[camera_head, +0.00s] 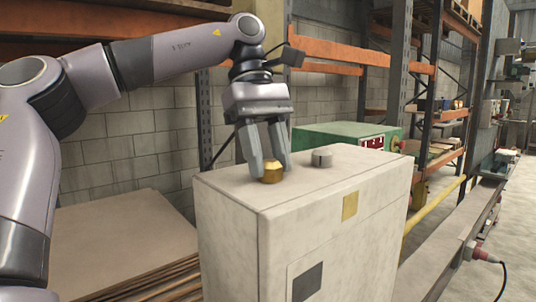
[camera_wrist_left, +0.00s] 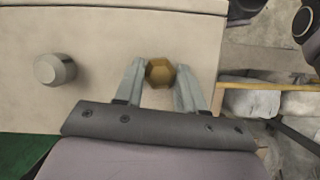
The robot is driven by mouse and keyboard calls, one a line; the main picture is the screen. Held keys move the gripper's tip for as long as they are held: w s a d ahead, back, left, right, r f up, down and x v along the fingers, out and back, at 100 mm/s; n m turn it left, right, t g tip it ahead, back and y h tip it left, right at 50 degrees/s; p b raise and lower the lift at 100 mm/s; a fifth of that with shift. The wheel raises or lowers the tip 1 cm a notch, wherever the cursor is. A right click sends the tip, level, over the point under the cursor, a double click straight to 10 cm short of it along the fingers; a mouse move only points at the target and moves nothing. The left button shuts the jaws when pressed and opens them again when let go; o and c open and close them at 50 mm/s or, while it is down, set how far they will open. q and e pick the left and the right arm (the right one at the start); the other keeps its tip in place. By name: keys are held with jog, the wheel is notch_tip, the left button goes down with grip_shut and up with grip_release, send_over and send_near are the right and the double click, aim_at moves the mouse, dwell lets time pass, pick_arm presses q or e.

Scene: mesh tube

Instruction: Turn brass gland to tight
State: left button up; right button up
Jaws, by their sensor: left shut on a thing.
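The brass gland (camera_head: 270,173) is a hexagonal fitting on top of the pale cabinet (camera_head: 340,215), near its left end. In the left wrist view the gland (camera_wrist_left: 160,72) shows its hexagonal top between the two fingers. My left gripper (camera_head: 268,165) points down from above and is shut on the gland, one finger on each side. In the wrist view my left gripper (camera_wrist_left: 161,80) holds it near the fingertips. Whether the gland is fully seated cannot be told. My right gripper is not in view.
A green box (camera_head: 335,134) is behind the cabinet. Orange racking and a block wall stand further back. Flat boards (camera_head: 125,240) lie at left.

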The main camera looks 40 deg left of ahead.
pick_arm(q)
jog(key=shift+r, duration=0.1)
jog(key=o, duration=1)
jog(key=shift+o, duration=0.2)
jog(key=shift+n, duration=0.3)
